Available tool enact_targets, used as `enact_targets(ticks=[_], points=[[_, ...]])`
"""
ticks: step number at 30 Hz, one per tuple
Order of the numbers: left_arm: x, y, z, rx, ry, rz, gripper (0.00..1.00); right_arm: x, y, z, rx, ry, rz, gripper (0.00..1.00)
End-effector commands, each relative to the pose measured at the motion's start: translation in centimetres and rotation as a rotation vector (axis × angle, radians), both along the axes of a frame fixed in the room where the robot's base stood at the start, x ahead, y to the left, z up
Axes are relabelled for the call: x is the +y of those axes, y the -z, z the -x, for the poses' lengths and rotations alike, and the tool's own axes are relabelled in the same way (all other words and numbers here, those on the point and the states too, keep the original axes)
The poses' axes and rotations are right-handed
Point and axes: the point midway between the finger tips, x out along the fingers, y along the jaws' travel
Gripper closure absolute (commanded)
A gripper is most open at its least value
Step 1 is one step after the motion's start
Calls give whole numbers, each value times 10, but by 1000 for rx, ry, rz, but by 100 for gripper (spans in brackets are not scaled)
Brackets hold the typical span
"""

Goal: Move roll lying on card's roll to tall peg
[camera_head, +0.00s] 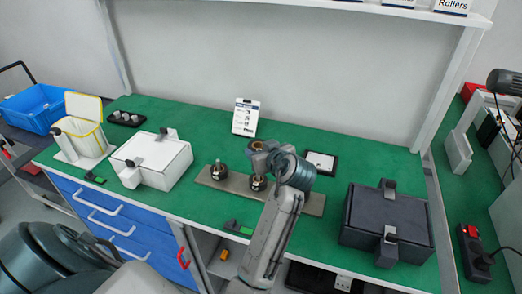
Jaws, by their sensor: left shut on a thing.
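A beige peg board (312,203) lies on the green table in the middle of the head view. One dark roll (218,172) sits on it at the left. Another dark roll (258,184) sits near its middle. My left gripper (256,150) is above the board, just behind the middle roll, shut on a small dark roll whose shape is mostly hidden by the jaws. My left wrist and forearm cover part of the board's right side. A white card (246,117) with printed pictures stands behind the board. My right gripper is out of view.
A white box (151,160) stands at left and a dark case (386,226) at right. A black tray with a white top (320,163) lies behind the arm. Several small parts (125,118) sit in a holder at back left, near a yellow-rimmed bin (84,128).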

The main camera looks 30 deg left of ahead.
Motion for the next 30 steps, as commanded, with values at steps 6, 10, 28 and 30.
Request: enact_targets(ticks=[6, 10, 28, 30], points=[[0, 3, 0, 0, 0, 0, 71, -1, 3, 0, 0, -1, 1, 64], [0, 5, 0, 0, 0, 0, 71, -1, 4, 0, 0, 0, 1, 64], [0, 14, 0, 0, 0, 0, 71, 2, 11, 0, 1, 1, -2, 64], [0, 15, 0, 0, 0, 0, 71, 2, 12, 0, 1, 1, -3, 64]])
